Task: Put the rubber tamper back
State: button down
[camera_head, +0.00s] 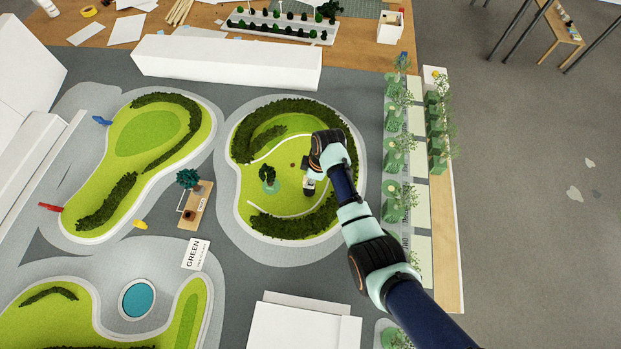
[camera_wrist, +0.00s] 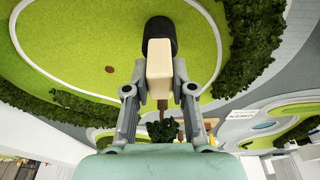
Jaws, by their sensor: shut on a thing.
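My gripper (camera_head: 314,183) is over the right-hand green island of the model, beside a small dark tree. In the wrist view my gripper (camera_wrist: 160,92) has both fingers closed on the sides of the rubber tamper, a pale wooden block (camera_wrist: 160,68) with a black rubber head (camera_wrist: 160,33). The head points away from the palm. Whether the tamper touches the green cannot be told. A small wooden tray (camera_head: 197,206) lies on the grey ground left of the island, with a model tree (camera_head: 188,179) and small items on it.
Dark hedges (camera_head: 295,226) and a white path line ring the island. A white card reading GREEN (camera_head: 195,254) lies below the tray. A long white block (camera_head: 227,63) stands behind, and planter trees (camera_head: 394,203) line the right edge.

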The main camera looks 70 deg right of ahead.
jog(key=shift+f, duration=0.25)
dwell(0.4)
jog(key=c, duration=0.9)
grip_release()
jog(key=shift+r, duration=0.1)
jog(key=v, duration=1.1)
jog(key=shift+r, duration=0.4)
